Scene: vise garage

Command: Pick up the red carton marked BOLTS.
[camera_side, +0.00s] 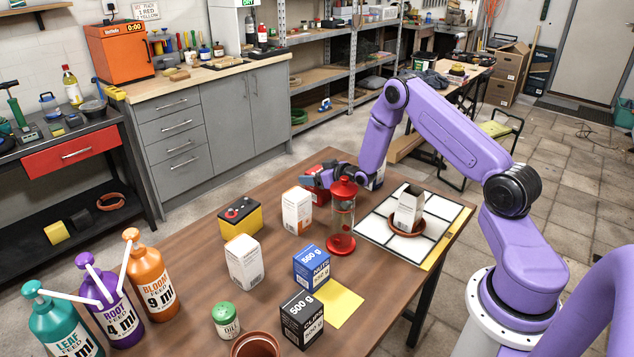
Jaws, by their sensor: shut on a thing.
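The red carton (315,193) is near the back edge of the wooden table, behind the red-capped clear dispenser. My gripper (325,177) is at the carton and shut on it. The dark fingers and the dispenser hide part of the carton, and I cannot read its marking. I cannot tell whether its base touches the table.
The clear dispenser (342,218) stands close in front of my gripper. A white-orange carton (297,211) and a yellow-black battery (240,219) stand to the left. Blue (311,267) and black (302,319) cartons stand nearer. A white tiled board (375,228) lies right.

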